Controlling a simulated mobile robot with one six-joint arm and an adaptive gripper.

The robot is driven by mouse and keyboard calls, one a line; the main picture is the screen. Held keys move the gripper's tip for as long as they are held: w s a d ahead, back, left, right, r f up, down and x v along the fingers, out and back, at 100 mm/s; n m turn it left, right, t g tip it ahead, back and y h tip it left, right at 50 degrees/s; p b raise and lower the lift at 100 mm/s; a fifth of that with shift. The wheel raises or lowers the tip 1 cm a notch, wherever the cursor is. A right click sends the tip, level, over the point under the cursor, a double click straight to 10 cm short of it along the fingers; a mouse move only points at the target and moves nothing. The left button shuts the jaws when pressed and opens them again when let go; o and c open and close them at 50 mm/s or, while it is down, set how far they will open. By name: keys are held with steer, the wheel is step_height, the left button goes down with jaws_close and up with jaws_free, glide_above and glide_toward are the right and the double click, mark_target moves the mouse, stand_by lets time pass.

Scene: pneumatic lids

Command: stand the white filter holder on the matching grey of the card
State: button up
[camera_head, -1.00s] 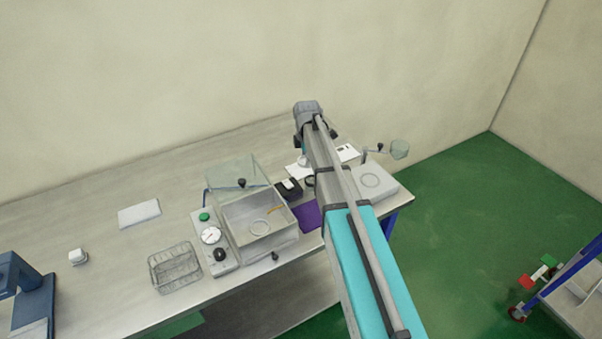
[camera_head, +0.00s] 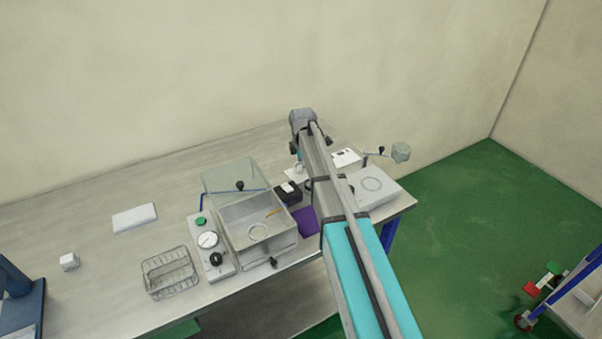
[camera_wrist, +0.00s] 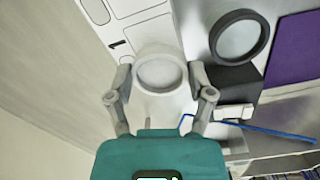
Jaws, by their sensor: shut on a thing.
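My gripper (camera_wrist: 160,78) is shut on the white filter holder (camera_wrist: 160,73), a round white ring with a pale grey centre, with one finger on each side. The holder is over the near end of the white card (camera_wrist: 118,40), which shows outlined boxes and a printed "1". I cannot tell whether the holder touches the card, and it hides the part beneath it. In the head view the card (camera_head: 346,158) lies at the back of the bench, partly hidden by my arm. A black filter holder (camera_wrist: 240,37) is to the right of the white one in the wrist view.
A purple mat (camera_head: 306,221) and a black block (camera_head: 288,193) lie beside my arm. An open-lidded metal box (camera_head: 258,231), a gauge panel (camera_head: 213,244) and a wire basket (camera_head: 169,272) stand to the left. A pale box (camera_head: 373,188) stands at the right.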

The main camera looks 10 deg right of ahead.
mark_target(301, 177)
steer(key=shift+w+f+b, duration=0.3)
steer(key=shift+f+b, duration=0.05)
steer(key=shift+f, duration=0.2)
steer(key=shift+s+f+b, duration=0.1)
steer(key=shift+f+b, duration=1.15)
steer(key=o, duration=1)
steer(key=shift+c, duration=0.2)
step_height(301, 177, up, 12)
steer(key=p, duration=1.2)
steer(key=shift+s, duration=0.15)
